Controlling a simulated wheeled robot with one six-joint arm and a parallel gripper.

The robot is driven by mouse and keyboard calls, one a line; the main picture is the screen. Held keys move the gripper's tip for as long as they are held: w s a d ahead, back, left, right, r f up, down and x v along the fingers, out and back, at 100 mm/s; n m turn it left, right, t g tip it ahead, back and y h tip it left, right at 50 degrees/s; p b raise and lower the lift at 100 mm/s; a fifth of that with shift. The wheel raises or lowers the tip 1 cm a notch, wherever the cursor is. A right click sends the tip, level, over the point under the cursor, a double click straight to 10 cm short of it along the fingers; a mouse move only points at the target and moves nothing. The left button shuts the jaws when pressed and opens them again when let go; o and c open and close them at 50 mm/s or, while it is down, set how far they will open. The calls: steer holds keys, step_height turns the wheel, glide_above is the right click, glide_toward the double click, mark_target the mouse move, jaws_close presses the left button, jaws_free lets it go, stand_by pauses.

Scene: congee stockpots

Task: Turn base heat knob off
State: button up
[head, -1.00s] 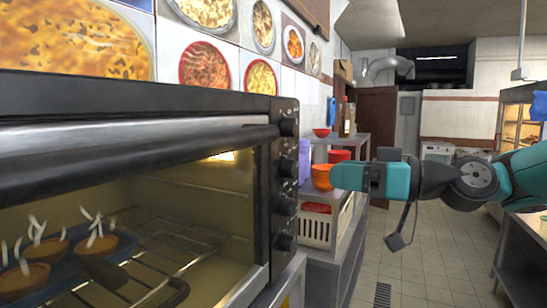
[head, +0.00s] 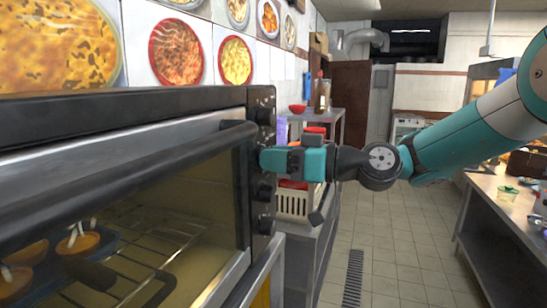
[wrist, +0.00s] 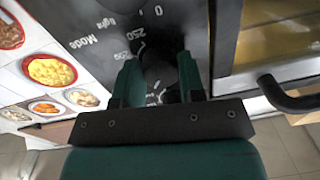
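The black toaster oven's control panel (head: 262,95) has a column of dark round knobs. The top knob (head: 265,116) and two lower knobs (head: 264,190) (head: 264,225) show in the head view. My gripper (head: 264,158) is level with a knob between them and hides it. In the wrist view my gripper (wrist: 158,70) has its teal fingers apart, on either side of a dark knob (wrist: 157,72). Whether they touch it is unclear. White dial marks "0", "250" and "200" and the words "Mode" and "light" show near it. I cannot read which knob is the base heat knob.
The oven door handle (head: 130,165) runs along the front, beside the panel. Tarts (head: 75,243) sit on a rack inside. A shelf with a white basket (head: 293,203) stands behind my gripper. The tiled aisle (head: 400,245) is clear; a counter (head: 520,220) stands at right.

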steer(key=shift+c, duration=0.8)
steer(key=shift+f+b, duration=0.15)
steer(key=shift+b, duration=0.4)
steer(key=n+b, duration=0.7)
steer(key=b, duration=1)
steer(key=shift+n, duration=0.3)
steer(key=shift+r, duration=0.25)
